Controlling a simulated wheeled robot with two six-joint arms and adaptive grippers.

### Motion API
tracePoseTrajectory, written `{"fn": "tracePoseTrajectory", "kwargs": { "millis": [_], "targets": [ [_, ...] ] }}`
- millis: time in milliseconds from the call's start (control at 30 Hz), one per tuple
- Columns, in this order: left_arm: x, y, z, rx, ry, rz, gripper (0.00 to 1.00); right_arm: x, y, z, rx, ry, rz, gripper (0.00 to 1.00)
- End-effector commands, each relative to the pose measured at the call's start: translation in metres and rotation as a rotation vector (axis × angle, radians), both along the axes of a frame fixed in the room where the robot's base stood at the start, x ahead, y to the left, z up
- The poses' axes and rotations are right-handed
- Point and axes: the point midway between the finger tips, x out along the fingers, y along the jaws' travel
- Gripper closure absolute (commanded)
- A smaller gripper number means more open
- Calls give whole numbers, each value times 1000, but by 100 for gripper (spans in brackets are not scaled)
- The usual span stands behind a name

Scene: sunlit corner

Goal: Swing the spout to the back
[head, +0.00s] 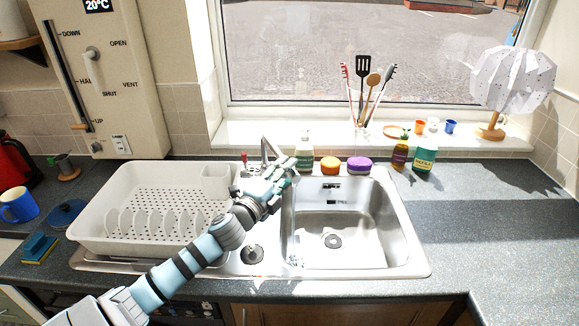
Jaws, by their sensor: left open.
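The metal tap spout (265,150) rises at the back of the sink (395,235), left of the basin. Only its upper part shows clearly; my left gripper hides the rest. My left gripper (285,173) is open, its fingers at or in front of the spout. I cannot tell whether they touch it. A faint pale streak, perhaps water, runs down at the basin's left side below the gripper. My right gripper is not in view.
A white dish rack (90,215) fills the drainer on the left. The counter at the right (500,220) is clear.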

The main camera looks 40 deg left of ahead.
Motion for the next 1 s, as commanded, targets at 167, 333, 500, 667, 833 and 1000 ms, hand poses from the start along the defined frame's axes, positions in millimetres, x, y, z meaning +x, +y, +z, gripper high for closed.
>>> {"fn": "tracePoseTrajectory", "kwargs": {
  "millis": [167,333,500,667,833,1000],
  "targets": [
    [19,4,3,1,3,5,57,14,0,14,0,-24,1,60],
    [23,4,1,5,3,3,57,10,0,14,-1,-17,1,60],
    [23,5,1,6,3,4,61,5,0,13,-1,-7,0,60],
    [22,5,1,5,4,4,86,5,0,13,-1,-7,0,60],
    [22,5,0,5,4,4,100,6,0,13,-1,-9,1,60],
    [22,5,0,4,5,6,100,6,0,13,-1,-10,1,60]
  ]
}}
